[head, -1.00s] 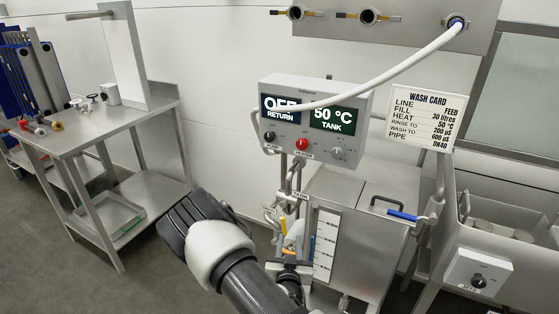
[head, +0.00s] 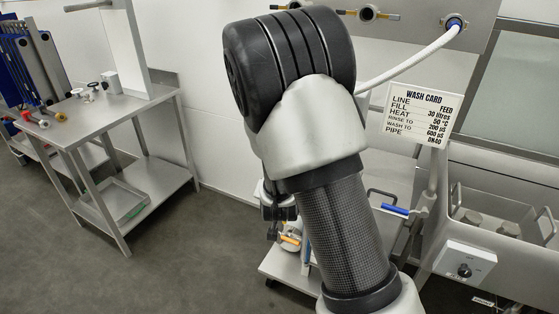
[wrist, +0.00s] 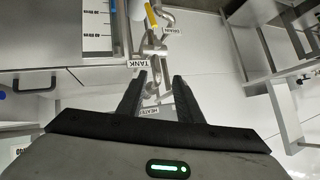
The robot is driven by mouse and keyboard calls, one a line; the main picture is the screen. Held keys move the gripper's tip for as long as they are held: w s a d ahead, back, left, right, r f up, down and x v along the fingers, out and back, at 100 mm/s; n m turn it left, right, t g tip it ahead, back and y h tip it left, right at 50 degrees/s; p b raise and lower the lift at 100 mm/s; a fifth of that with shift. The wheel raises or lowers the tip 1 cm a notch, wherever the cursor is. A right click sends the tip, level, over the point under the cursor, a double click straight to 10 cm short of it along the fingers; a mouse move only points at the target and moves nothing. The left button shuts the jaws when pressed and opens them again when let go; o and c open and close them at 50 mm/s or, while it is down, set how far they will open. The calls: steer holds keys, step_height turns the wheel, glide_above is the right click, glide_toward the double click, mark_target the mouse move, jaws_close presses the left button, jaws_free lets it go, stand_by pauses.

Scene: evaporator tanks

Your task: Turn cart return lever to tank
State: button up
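In the wrist view my gripper (wrist: 159,76) is open, its two dark fingers apart with nothing clearly held between them. Metal valve pipework (wrist: 155,45) lies just beyond the fingertips. A TANK label (wrist: 138,63) is by the left fingertip, and another label (wrist: 152,109), partly covered, shows between the fingers. A yellow lever (wrist: 151,15) is farther up, near a small label (wrist: 171,30). I cannot tell which part is the cart return lever. In the head view my arm hides the control box and most of the pipework; an orange handle (head: 290,239) shows low beside it.
The steel tank (wrist: 82,58) with its level scale stands left of the fingers in the wrist view. In the head view a steel table (head: 100,122) stands left, a wash card (head: 423,115) hangs right, and a switch box (head: 464,263) is at lower right.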

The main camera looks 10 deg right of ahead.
steer(key=s+a+r+n+g+y+p, duration=0.1)
steer(key=s+r, duration=0.4)
steer(key=r, duration=0.9)
steer(key=shift+s+a+g+y+p, duration=0.3)
steer(key=shift+y+p, duration=0.4)
steer(key=shift+p, duration=0.55)
